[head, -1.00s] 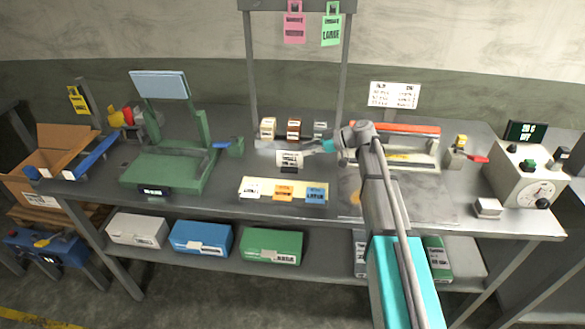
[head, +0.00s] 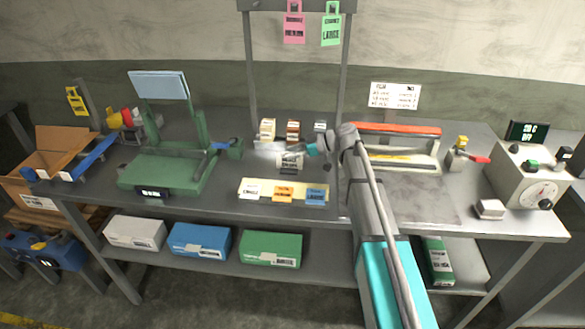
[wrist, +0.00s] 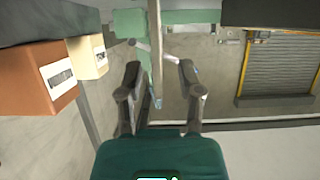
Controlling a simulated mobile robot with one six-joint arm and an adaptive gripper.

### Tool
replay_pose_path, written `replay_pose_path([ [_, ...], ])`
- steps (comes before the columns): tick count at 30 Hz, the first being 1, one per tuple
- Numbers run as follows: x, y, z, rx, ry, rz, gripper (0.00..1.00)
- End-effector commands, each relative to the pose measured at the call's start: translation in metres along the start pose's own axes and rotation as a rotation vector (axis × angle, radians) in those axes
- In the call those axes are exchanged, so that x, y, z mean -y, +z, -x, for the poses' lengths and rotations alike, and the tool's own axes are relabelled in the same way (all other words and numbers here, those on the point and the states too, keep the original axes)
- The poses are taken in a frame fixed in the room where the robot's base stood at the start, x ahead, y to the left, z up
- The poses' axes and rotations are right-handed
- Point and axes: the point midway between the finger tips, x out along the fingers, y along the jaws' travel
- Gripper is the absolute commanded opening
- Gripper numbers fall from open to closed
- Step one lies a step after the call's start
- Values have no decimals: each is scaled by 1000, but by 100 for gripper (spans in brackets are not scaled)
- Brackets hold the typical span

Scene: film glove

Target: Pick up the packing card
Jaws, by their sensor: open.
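A small white card with dark print (head: 289,161) stands on the bench behind the yellow strip; I take it for the packing card. My gripper (head: 304,151) is at its upper right, pointing left. In the wrist view my gripper (wrist: 160,75) is open, its two dark fingers apart. A thin upright plate (wrist: 156,55), seen edge-on, runs between the fingers with a gap on each side. It is probably the card.
Small cartons, tan (head: 267,129) and brown (head: 293,130), stand behind the card. A yellow strip (head: 255,185) bears white, orange and blue cards in front. A green scale (head: 165,170) is left, a sealer (head: 400,150) right. Tags hang from the frame above.

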Motion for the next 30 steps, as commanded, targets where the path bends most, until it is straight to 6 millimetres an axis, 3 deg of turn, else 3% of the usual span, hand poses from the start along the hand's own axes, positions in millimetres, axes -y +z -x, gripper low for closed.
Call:
replay_pose_path([
  [5,0,1,-11,0,-1,0,47],
  [21,0,0,-12,0,0,0,47],
  [29,0,0,-11,0,0,0,1],
  [30,0,0,-11,0,0,0,0],
])
